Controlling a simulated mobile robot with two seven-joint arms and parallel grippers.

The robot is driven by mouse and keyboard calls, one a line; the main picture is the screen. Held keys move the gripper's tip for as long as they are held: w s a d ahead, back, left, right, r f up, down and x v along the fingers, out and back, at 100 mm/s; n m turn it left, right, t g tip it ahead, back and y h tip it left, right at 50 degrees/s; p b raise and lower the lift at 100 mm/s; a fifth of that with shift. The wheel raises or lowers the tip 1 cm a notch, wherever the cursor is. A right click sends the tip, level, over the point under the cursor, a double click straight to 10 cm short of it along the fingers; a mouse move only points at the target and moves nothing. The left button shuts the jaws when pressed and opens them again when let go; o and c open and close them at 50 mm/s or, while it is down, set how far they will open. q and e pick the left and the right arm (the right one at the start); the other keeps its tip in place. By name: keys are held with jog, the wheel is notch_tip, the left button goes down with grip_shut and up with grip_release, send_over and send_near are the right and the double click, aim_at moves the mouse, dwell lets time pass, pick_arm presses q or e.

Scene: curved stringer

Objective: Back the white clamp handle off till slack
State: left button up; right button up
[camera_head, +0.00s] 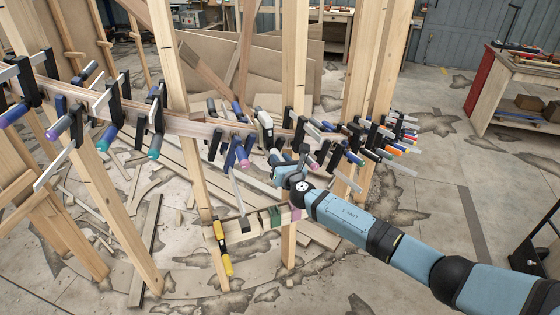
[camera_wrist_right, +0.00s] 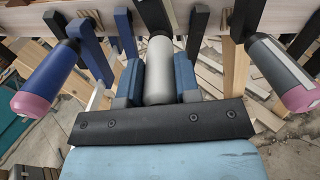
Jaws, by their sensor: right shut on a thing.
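The white clamp handle (camera_wrist_right: 159,72) is a pale grey-white cylinder in the middle of the right wrist view. My right gripper (camera_wrist_right: 158,80) has its two blue fingers closed on either side of it, one left and one right. In the head view my right gripper (camera_head: 277,158) is at the curved wooden stringer (camera_head: 185,125), right of centre, and its arm comes in from the lower right. The handle is mostly hidden there. My left gripper is not in view.
Neighbouring clamps stand close on both sides: a blue handle with a pink end (camera_wrist_right: 45,80) at left and a dark grey one with a pink end (camera_wrist_right: 282,75) at right. Wooden posts (camera_head: 293,75) hold the stringer. A yellow-handled clamp (camera_head: 224,250) hangs below.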

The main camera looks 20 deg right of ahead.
jog(key=o, duration=0.9)
jog(key=s, duration=0.4)
jog(key=s+d, duration=0.1)
jog(key=s, duration=0.8)
jog(key=shift+s+d+b, duration=0.15)
jog(key=shift+s+b, duration=0.15)
jog(key=shift+s, duration=0.1)
